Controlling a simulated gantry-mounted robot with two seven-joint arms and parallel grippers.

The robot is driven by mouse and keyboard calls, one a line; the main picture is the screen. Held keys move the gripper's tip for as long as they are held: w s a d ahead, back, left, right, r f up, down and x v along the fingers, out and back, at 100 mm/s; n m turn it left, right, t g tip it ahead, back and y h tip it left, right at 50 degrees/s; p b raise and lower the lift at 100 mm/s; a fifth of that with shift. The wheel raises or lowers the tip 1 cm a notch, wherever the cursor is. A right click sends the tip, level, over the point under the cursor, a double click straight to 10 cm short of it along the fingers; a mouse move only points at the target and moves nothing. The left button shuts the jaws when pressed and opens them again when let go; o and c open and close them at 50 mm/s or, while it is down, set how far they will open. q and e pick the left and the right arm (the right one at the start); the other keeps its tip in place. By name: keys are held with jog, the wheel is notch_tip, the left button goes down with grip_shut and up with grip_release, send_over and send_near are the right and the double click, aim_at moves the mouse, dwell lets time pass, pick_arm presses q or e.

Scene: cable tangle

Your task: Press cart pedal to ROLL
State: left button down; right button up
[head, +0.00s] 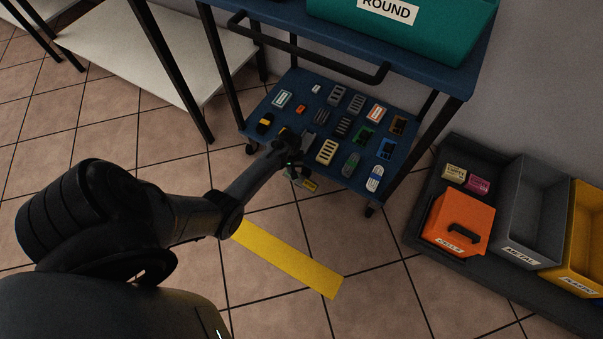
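The blue cart (280,20) stands at the top centre with a lower shelf (262,142) full of small parts. A small dark piece with a yellow face and a bit of green (309,184) shows at the front edge of the lower shelf. It looks like the pedal, but its lettering is too small to read. My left arm reaches in from the left, and my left gripper (290,152) is at that edge, just above the piece and partly covering it. I cannot tell whether they touch or how the fingers stand. My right gripper is not in view.
A teal bin labelled ROUND (430,25) sits on the cart's top. A black handle bar (320,62) crosses above the lower shelf. A yellow strip (290,260) lies on the tiled floor. An orange box (455,222) and labelled bins stand at the right, a white-shelved rack (150,40) at the left.

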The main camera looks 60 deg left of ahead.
pick_arm(q)
jog(key=shift+f, duration=0.2)
dwell(0.5)
jog(key=shift+f, duration=1.1)
dwell(0.4)
jog(key=shift+r, duration=0.15)
notch_tip(320, 180, up, 7)
jog(key=p, duration=0.7)
jog(key=shift+f, duration=0.2)
jog(key=shift+r+p, duration=0.1)
jog(key=shift+p, duration=0.2)
